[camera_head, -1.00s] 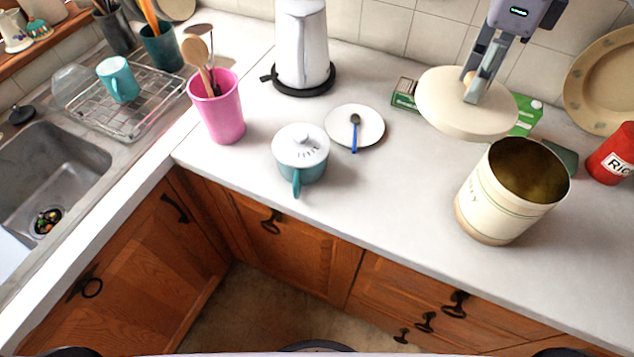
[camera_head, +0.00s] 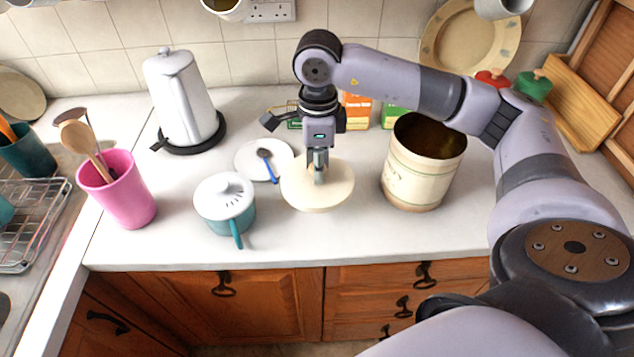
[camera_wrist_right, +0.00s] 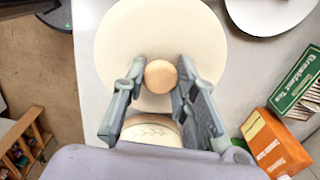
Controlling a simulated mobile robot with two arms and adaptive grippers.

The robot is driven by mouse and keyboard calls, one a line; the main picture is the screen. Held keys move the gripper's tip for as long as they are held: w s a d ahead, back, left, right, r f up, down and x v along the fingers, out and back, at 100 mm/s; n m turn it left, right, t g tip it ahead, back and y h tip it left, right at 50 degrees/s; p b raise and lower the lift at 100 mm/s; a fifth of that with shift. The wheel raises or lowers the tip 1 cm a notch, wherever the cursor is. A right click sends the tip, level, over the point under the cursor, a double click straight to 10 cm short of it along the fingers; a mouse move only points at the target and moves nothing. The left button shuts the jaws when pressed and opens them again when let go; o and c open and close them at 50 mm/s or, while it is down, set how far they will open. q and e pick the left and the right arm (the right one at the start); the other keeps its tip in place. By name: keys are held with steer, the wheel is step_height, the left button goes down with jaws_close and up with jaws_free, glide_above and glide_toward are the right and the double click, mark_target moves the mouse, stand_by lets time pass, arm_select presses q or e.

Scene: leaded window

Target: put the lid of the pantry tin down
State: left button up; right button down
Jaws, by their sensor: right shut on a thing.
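The cream pantry tin (camera_head: 412,178) stands upright and uncovered on the counter, its dark inside showing. Its round, pale lid (camera_head: 335,192) is left of it, level, beside the white saucer (camera_head: 250,150). My right gripper (camera_head: 318,176) points down over the lid and is shut on its wooden knob. The right wrist view shows the knob (camera_wrist_right: 160,76) between the two fingers, with the lid (camera_wrist_right: 150,25) beyond. I cannot tell whether the lid touches the counter or hangs just above it. My left gripper is not in view.
A steel kettle (camera_head: 182,95), pink utensil cup (camera_head: 122,190) and orange box (camera_head: 355,112) stand around. The counter in front of the lid (camera_head: 330,238) is clear.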

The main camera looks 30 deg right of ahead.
mark_target(318, 186)
steer(key=shift+f, duration=0.95)
step_height(318, 186, down, 4)
steer(key=shift+f+p, duration=0.1)
steer(key=shift+p, duration=0.35)
steer(key=shift+f, duration=0.1)
steer(key=shift+f, duration=0.2)
steer(key=c, duration=1.3)
jaws_free()
steer(key=shift+r, duration=0.1)
